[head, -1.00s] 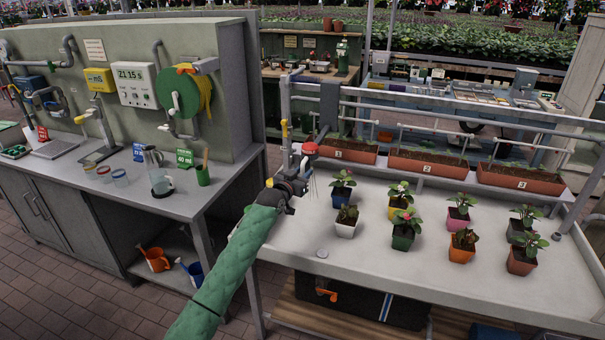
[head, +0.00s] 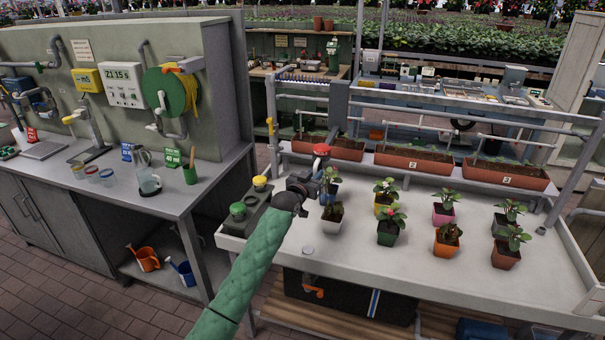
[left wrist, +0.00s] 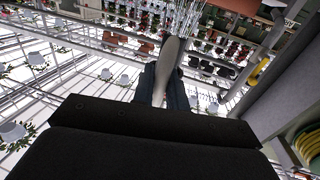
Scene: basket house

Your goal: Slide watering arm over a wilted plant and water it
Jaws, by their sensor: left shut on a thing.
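My left gripper (head: 305,188) is at the left part of the plant bench, shut on the watering arm, whose red knob (head: 321,150) shows just above. The left wrist view shows a pale grey rod (left wrist: 172,58) between the fingers. The gripper covers part of the plant in the blue pot (head: 326,198). Another drooping plant stands in an orange pot (head: 446,246). Greener plants stand in the green pot (head: 388,238) and pink pot (head: 442,217). My right gripper is not seen.
A green and a yellow knob sit on a box (head: 243,222) at the bench's left end. Long planters (head: 412,166) line the back below a rail (head: 450,110). A workbench (head: 165,205) with a jug (head: 147,180) stands left. The bench front is mostly clear.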

